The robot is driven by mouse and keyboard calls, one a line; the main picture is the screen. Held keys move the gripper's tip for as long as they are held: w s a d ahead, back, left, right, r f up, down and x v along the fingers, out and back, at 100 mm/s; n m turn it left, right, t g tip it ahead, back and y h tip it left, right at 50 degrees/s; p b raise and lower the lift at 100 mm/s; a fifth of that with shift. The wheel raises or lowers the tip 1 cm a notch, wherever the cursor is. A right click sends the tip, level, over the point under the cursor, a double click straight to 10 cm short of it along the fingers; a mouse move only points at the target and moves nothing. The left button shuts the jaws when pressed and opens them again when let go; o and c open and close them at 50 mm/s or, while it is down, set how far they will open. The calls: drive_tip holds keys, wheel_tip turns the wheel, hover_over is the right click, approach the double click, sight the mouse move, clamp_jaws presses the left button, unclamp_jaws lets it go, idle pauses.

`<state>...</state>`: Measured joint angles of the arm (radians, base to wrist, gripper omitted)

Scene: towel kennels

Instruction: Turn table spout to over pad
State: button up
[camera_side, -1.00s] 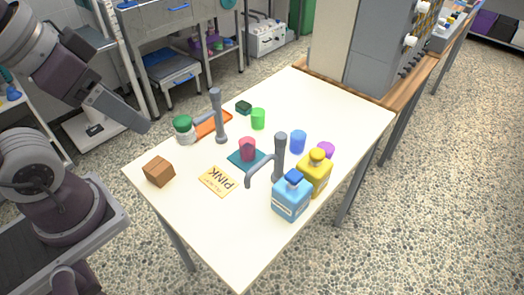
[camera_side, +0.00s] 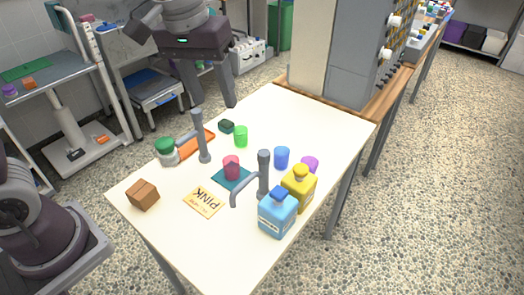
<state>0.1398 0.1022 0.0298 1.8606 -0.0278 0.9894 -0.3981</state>
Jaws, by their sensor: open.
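Two grey spouts stand on the white table (camera_side: 325,135). The back spout (camera_side: 202,138) has its arm pointing left, near the green-lidded jar and an orange mat. The front spout (camera_side: 264,176) has its arm reaching left and forward, with its tip bent down over bare table. A teal pad (camera_side: 243,180) lies between the two posts, with a pink cup (camera_side: 231,166) on it. The front spout's outlet appears forward of the pad, not over it. My gripper (camera_side: 214,104) is open and empty, fingers down, above the back edge of the table, apart from both spouts.
A blue bottle (camera_side: 277,215), yellow bottle (camera_side: 299,190), blue cup (camera_side: 282,158) and purple item (camera_side: 310,164) crowd the front spout's right. A card reading PINK (camera_side: 204,202) and a brown block (camera_side: 143,194) lie left. Green cup (camera_side: 241,137) and jar (camera_side: 167,152) stand behind.

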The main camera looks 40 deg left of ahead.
drive_tip(key=n+g, duration=0.2)
hover_over(264, 152)
wheel_tip(264, 152, down, 11)
drive_tip(key=shift+a+r, duration=0.1)
drive_tip(key=shift+r, duration=0.05)
wheel_tip(264, 152, down, 7)
drive_tip(key=shift+f, duration=0.1)
clamp_jaws()
idle(0.5)
